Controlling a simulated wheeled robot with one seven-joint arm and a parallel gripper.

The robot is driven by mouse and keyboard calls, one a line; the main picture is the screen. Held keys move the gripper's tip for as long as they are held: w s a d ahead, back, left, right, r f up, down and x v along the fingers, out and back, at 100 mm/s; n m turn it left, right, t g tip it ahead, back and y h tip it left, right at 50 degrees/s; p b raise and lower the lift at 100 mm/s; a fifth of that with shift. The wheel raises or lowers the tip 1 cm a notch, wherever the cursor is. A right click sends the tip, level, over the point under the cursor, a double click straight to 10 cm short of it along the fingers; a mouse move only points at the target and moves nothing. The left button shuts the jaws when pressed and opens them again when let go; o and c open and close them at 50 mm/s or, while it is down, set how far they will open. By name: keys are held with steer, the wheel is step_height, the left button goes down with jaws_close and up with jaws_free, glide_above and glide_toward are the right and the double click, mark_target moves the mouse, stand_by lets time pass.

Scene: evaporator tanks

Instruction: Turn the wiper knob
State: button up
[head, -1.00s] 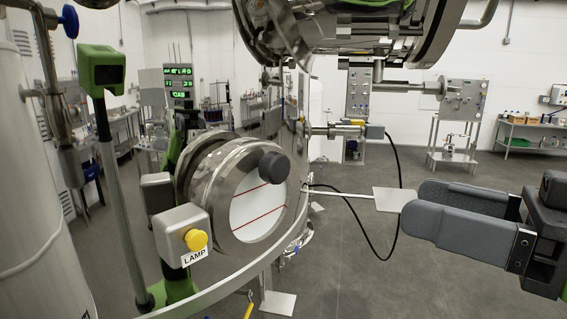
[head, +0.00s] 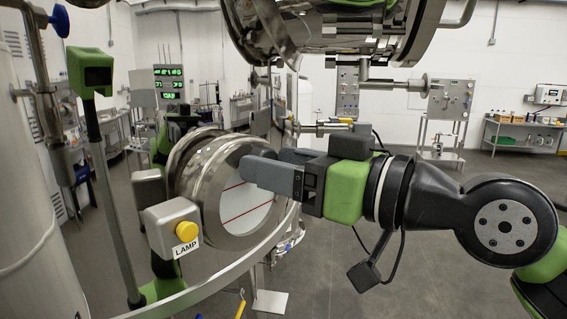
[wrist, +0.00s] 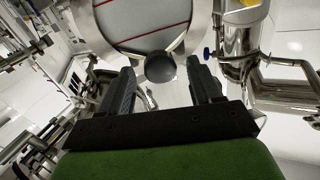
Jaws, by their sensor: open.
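The wiper knob (wrist: 160,68) is a dark round knob at the rim of the round sight glass (wrist: 145,25), which has red lines. In the wrist view the knob lies between the tips of my open gripper (wrist: 161,72), with a gap on each side. I cannot tell how deep it sits between the fingers. In the head view my gripper (head: 255,172) reaches in from the right, its fingers in front of the sight glass (head: 240,212). The knob is hidden behind the fingers there.
A lamp box with a yellow button (head: 186,231) sits left of and below the sight glass. A curved metal rail (head: 225,278) runs below it. A large steel vessel (head: 345,35) hangs above. A green-topped post (head: 92,75) stands at the left.

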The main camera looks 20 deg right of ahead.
steer(key=c, duration=1)
steer(key=shift+c, duration=0.2)
steer(key=shift+m, duration=0.5)
steer(key=m+b, duration=0.2)
steer(key=m, duration=0.5)
steer(key=m+t+h+b, duration=0.1)
steer(key=m+b, duration=0.1)
steer(key=m, duration=0.6)
steer(key=m+b, duration=0.2)
steer(key=m, duration=0.5)
steer(key=shift+a+f+m+t+h, duration=0.1)
steer(key=shift+f+m+t+h, duration=0.2)
steer(key=shift+m+t, duration=0.1)
